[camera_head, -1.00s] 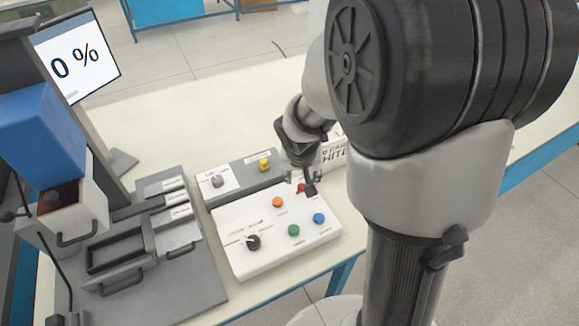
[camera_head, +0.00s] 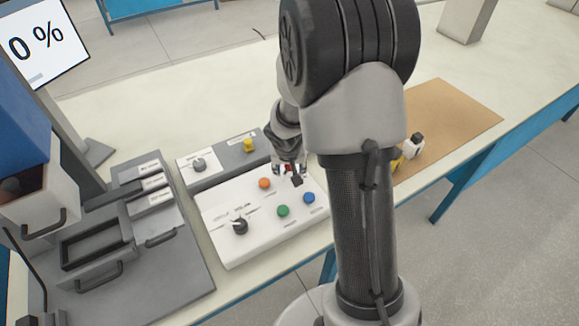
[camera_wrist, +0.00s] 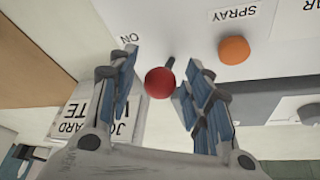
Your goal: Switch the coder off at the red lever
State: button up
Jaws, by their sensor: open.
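The red lever (camera_wrist: 160,83) shows in the wrist view as a red ball on a dark stem, beside the printed word "ON". My gripper (camera_wrist: 158,85) is open, with one finger on each side of the red ball. The left finger is apart from the ball; I cannot tell whether the right one touches it. In the head view my gripper (camera_head: 289,174) is at the back right of the white control box (camera_head: 228,250), over the red lever (camera_head: 288,168), which is mostly hidden by the fingers.
The box also carries an orange button (camera_head: 265,183), a green button (camera_head: 283,211), a blue button (camera_head: 309,198) and a black knob (camera_head: 240,227). Behind it a grey panel has a yellow knob (camera_head: 248,145). A screen (camera_head: 40,45) reads 0 %.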

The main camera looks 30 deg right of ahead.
jog(key=shift+c, duration=0.5)
grip_shut()
